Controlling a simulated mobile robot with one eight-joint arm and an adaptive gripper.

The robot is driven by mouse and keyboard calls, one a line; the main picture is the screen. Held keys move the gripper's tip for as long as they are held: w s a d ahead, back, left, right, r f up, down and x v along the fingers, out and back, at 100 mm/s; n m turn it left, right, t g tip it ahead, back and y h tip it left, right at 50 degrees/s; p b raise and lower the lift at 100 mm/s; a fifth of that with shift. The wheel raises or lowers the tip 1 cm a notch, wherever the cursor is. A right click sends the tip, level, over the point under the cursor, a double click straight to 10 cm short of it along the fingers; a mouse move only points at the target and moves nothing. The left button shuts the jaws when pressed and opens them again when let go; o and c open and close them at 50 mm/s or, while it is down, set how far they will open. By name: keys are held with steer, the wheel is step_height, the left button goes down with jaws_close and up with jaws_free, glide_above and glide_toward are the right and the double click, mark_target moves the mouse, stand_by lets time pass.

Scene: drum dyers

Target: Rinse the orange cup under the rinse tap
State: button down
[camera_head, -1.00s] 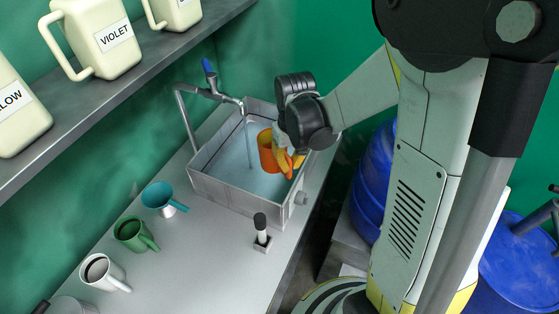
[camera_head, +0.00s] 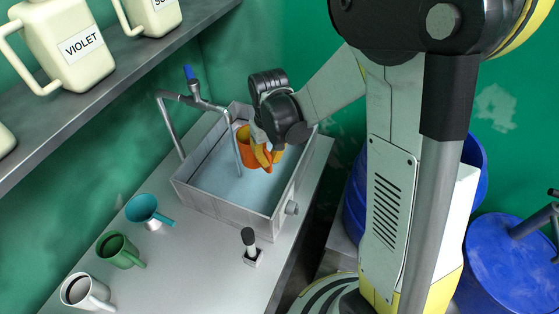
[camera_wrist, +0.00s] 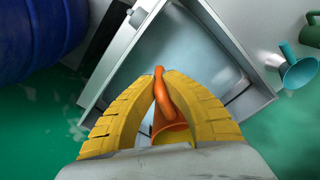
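The orange cup (camera_head: 247,149) is in the grey sink (camera_head: 202,194), above the blue-tinted basin floor. My gripper (camera_head: 266,158) has its yellow fingers shut on the cup's handle. In the wrist view the fingers (camera_wrist: 165,78) close around the orange handle, and part of the cup (camera_wrist: 172,132) shows between them. The rinse tap (camera_head: 196,99), with a blue lever, stands at the sink's back left. A thin stream or spout line (camera_head: 236,140) drops from it along the cup's left edge. I cannot tell if it enters the cup; the cup's inside is mostly hidden.
A teal cup (camera_head: 145,210), a green mug (camera_head: 117,249) and a white mug (camera_head: 85,290) stand on the counter left of the sink. A small black-topped holder (camera_head: 250,245) stands in front. A shelf (camera_head: 110,75) with labelled jugs is upper left. Blue drums (camera_head: 510,258) stand right.

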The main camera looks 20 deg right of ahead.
steer(key=shift+w+a+b, duration=0.45)
steer(key=shift+w+a, duration=1.6)
steer(key=shift+w, duration=0.05)
steer(key=shift+s+d, duration=0.1)
